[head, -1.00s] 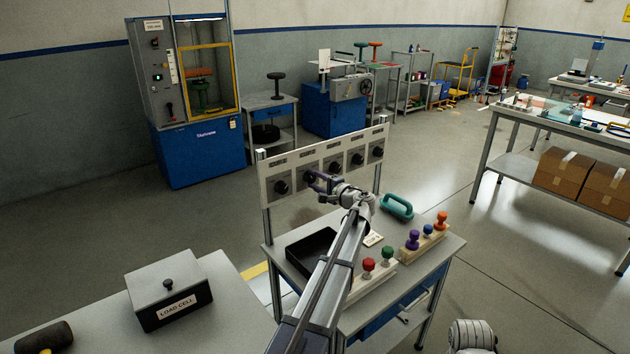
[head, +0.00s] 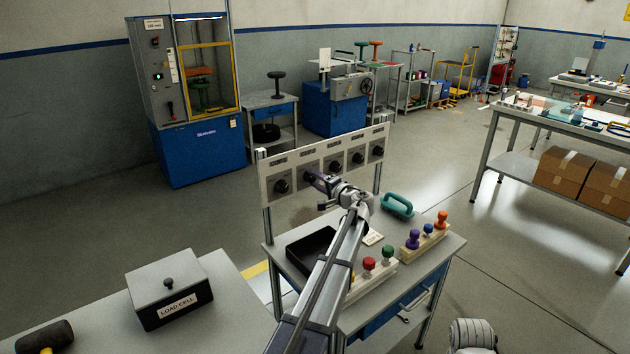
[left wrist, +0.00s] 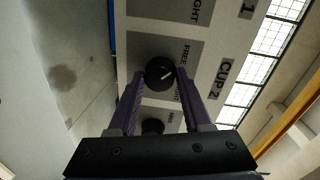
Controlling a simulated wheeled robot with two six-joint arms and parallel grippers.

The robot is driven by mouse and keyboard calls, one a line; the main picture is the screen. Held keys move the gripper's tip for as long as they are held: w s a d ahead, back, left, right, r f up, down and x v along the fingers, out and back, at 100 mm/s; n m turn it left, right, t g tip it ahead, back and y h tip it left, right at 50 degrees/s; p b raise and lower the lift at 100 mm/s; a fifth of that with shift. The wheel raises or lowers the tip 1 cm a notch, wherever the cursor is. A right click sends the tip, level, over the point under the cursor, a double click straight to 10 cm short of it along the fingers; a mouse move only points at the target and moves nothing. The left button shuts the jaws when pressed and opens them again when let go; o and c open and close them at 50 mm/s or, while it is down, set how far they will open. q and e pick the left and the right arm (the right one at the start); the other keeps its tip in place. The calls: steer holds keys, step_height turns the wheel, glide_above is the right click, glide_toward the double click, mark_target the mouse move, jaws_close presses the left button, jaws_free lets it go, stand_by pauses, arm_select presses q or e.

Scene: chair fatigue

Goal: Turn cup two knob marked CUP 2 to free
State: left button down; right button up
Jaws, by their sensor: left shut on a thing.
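The panel (head: 296,165) carries a row of black knobs. The words FREE and TIGHT are printed next to this knob. The pointer slants towards that lettered side; I cannot tell exactly which word it meets. My left gripper (head: 314,179) is at the second knob from the left, its purple fingers (left wrist: 159,92) on both sides of the knob and shut on it. The fingers partly hide it in the head view. My right gripper is not in view.
A LOAD CELL box (head: 170,285) stands on the bench at lower left. Other knobs (head: 281,187) flank the held one.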

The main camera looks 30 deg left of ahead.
arm_select(q)
steer(key=shift+c, duration=1.7)
jaws_free()
steer(key=v, duration=0.7)
steer(key=shift+d+p, duration=0.35)
steer(key=shift+d, duration=0.05)
steer(key=shift+s, duration=0.15)
steer(key=shift+b+x, duration=0.3)
steer(key=shift+x, duration=3.65)
